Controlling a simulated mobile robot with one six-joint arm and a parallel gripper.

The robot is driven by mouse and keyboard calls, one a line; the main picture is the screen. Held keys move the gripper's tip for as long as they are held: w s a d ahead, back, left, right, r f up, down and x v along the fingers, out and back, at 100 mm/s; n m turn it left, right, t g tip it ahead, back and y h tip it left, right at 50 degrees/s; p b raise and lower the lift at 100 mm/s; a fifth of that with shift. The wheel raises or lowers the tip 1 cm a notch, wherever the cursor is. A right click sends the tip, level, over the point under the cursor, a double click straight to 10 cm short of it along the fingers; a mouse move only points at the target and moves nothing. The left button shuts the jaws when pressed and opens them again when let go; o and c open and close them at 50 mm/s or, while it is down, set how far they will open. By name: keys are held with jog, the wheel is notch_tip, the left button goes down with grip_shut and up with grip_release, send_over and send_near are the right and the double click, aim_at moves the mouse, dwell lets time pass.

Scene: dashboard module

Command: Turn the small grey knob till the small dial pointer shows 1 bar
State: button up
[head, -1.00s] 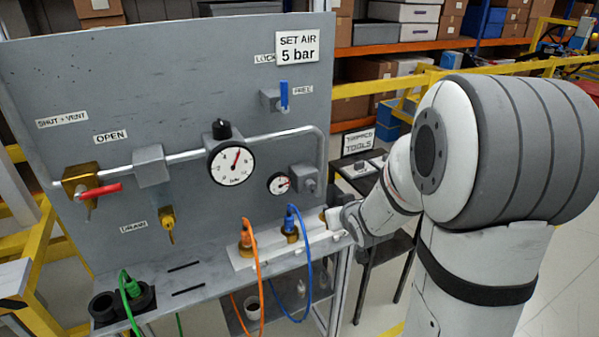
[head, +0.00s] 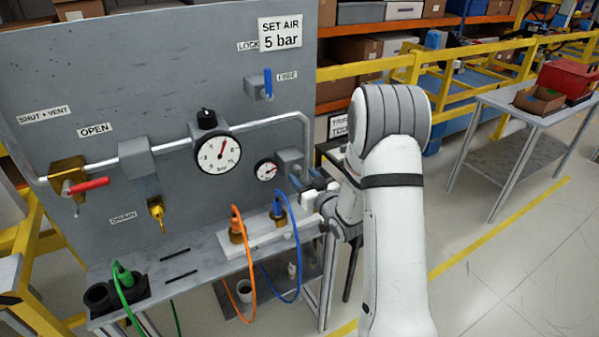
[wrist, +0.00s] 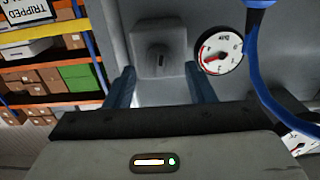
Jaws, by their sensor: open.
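The small grey knob (wrist: 160,60) sits on a square grey block on the panel. In the head view the block (head: 290,158) is just right of the small dial (head: 266,170). The small dial (wrist: 218,52) is white with a red pointer; its figures are too small to read surely. My gripper (wrist: 161,82) is open, its two blue-grey fingers pointing at the panel, one on each side of the knob's line and apart from it. In the head view my gripper (head: 302,184) is just below and right of the block, partly hidden by my wrist.
A large dial (head: 218,153) with a black knob (head: 206,119) is to the left. A blue hose (head: 297,240) rises close below my gripper and crosses the wrist view's right side. An orange hose (head: 250,265) hangs left of it. A sign (head: 281,39) reads "SET AIR 5 bar".

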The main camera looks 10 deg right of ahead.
jog(key=shift+x, duration=1.05)
jog(key=c, duration=0.9)
jog(key=shift+a, duration=0.1)
jog(key=shift+c, duration=0.3)
jog(key=shift+f, duration=0.1)
jog(key=shift+b, duration=0.55)
